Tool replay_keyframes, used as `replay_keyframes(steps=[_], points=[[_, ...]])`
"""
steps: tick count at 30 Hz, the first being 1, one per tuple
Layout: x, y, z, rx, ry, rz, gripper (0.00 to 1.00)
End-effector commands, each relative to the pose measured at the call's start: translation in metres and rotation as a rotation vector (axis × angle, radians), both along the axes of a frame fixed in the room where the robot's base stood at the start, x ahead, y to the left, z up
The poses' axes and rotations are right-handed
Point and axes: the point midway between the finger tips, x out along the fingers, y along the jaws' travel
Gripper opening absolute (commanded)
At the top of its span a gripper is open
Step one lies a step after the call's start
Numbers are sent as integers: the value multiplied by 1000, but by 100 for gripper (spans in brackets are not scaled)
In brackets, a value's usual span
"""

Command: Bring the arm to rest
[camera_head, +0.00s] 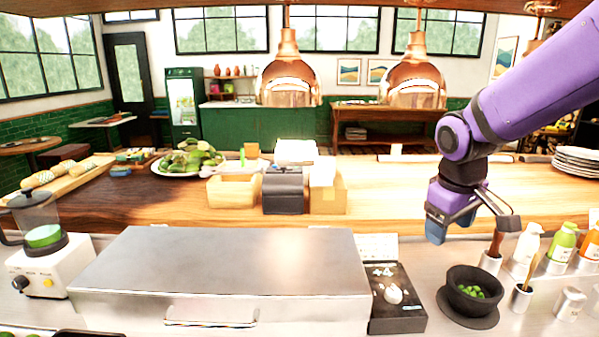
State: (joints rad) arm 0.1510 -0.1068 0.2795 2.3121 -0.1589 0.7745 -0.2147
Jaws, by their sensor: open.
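My gripper (470,222) hangs at the end of my purple arm, which reaches in from the upper right. It is above the steel counter, near the front edge of the wooden pass. It is open, with its fingers pointing down. One finger is at the left and the other is at the right, close to a brown-handled tool (497,236) standing in a small steel pot. I see nothing held between the fingers. I cannot tell whether the right finger touches the tool or only overlaps it in this view.
A black bowl (474,292) with green pieces sits below my gripper. Bottles (563,243) stand to its right. Copper lamps (413,80) hang above the wooden pass (400,176).

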Motion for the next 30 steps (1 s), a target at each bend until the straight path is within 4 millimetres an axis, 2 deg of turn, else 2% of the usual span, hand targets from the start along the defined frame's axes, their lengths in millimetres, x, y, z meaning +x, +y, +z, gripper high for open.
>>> replay_keyframes(steps=[3, 9, 18, 24, 30], points=[[-29, -6, 25, 11, -57, -72, 68], [-76, -15, 55, 58, -143, -188, 68], [-146, -25, 81, 179, -257, -337, 68], [-173, -29, 84, 243, -295, -390, 68], [-179, -30, 84, 258, -302, -402, 68]])
